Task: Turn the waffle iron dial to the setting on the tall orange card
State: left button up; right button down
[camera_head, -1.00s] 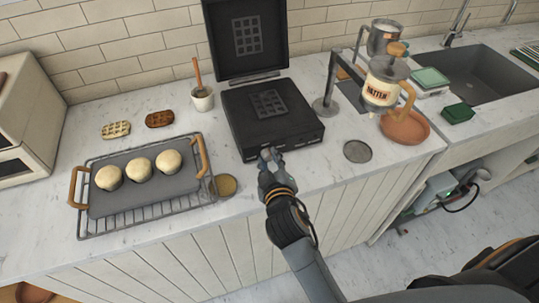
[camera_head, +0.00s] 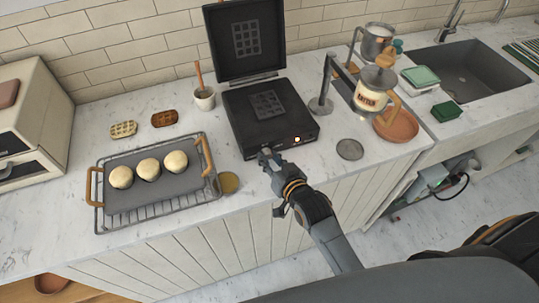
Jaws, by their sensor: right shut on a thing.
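The black waffle iron (camera_head: 272,128) stands on the counter with its lid (camera_head: 244,38) raised. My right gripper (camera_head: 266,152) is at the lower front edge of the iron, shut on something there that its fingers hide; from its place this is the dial. The dial's marks and its present setting cannot be read. A small white light spot (camera_head: 297,139) shows on the iron's front right. I see no tall orange card in this view. My left gripper is not in view.
A tray (camera_head: 186,186) with several pale buns on a wire rack is at the left. A cup with a brush (camera_head: 204,98) stands beside the iron. A grey disc (camera_head: 349,149) lies on the counter.

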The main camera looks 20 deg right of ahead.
jog(key=shift+m+y, duration=0.3)
jog(key=shift+m, duration=0.3)
jog(key=c, duration=1.3)
grip_release()
jog(key=shift+c, duration=0.2)
jog(key=v, duration=1.2)
jog(key=shift+d+f, duration=0.1)
